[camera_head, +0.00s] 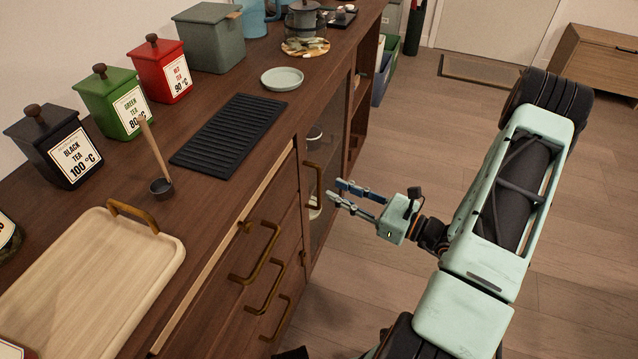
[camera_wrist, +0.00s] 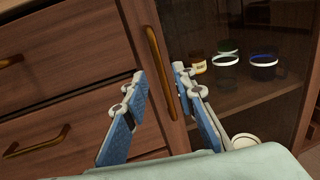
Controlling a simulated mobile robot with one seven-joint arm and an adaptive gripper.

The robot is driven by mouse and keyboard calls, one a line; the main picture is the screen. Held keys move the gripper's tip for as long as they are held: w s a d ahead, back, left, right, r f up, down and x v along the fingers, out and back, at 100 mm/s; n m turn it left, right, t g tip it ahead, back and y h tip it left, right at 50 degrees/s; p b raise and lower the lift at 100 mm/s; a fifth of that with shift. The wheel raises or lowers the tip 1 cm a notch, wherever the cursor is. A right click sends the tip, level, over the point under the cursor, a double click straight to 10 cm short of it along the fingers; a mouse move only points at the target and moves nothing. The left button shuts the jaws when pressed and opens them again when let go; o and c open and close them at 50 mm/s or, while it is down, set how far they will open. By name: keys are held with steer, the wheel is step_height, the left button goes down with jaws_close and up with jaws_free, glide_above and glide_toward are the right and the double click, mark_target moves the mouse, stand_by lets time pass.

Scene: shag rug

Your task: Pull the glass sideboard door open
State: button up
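The glass sideboard door (camera_head: 331,130) is in the side of the brown sideboard and looks shut. Its brass vertical handle (camera_head: 309,184) is on the door's near edge, beside the drawers. In the wrist view the handle (camera_wrist: 158,62) appears between my two fingers, and the glass (camera_wrist: 285,108) is to their right. My gripper (camera_head: 335,191) is open, with nothing held; its fingertips point at the handle. In the wrist view its fingertips (camera_wrist: 158,78) are on either side of the handle in the picture. In the head view they look slightly short of it; contact cannot be told.
Jars (camera_wrist: 228,58) stand on a shelf behind the glass. Drawers with brass handles (camera_head: 257,262) are beside the door. The sideboard top holds tea tins, a black rack (camera_head: 230,133) and a wooden tray (camera_head: 85,280). The wooden floor (camera_head: 450,140) beyond the door is clear.

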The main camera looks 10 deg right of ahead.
steer(key=b+x, duration=0.1)
steer(key=x, duration=0.5)
steer(key=shift+w+a+f, duration=0.1)
steer(key=shift+w+a, duration=0.1)
jaws_close()
